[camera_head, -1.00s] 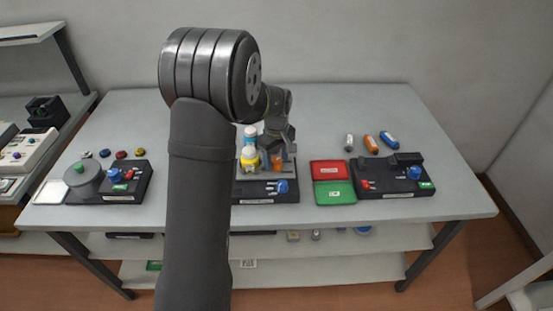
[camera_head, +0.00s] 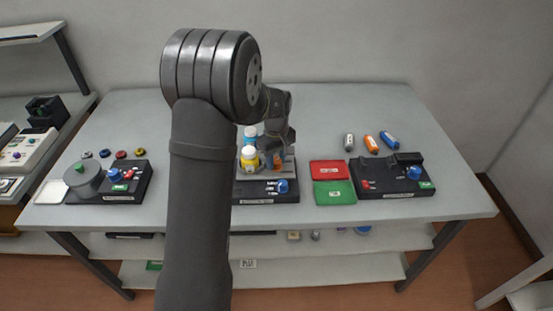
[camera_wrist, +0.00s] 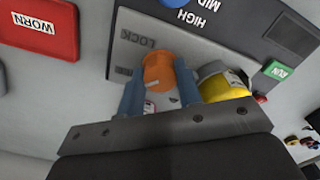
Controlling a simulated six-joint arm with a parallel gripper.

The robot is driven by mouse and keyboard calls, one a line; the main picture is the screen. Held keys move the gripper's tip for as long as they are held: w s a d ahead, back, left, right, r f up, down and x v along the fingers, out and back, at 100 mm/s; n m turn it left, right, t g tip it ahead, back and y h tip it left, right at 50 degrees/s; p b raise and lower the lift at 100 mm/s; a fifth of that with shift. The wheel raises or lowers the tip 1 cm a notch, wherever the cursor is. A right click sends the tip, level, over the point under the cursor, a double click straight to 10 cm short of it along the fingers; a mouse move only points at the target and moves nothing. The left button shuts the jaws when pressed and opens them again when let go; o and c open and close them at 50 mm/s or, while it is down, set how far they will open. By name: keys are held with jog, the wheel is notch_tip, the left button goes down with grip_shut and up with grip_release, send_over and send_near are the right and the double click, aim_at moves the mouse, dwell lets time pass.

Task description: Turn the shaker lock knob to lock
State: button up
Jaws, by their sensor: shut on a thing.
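The orange lock knob (camera_wrist: 158,70) sits on the shaker's grey plate (camera_wrist: 128,58), beside the printed word LOCK. A second label by the knob is partly hidden. My gripper (camera_wrist: 160,92) is shut on the knob, with one blue finger on each side in the wrist view. In the head view, my gripper (camera_head: 273,160) is low over the shaker (camera_head: 252,198), and its fingers largely hide the knob. A yellow bottle with a white cap (camera_head: 249,160) stands on the shaker just left of my gripper. It also shows close to the right finger in the wrist view (camera_wrist: 235,90).
Red (camera_head: 333,169) and green (camera_head: 334,192) trays and another black device (camera_head: 393,183) lie to the right.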

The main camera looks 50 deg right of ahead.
jog(key=m, duration=0.3)
jog(key=shift+m, duration=0.4)
jog(key=m, duration=0.4)
jog(key=shift+m, duration=0.3)
jog(key=m, duration=0.4)
jog(key=shift+w+a+m, duration=0.1)
jog(key=shift+m, duration=2.3)
jog(key=o, duration=1)
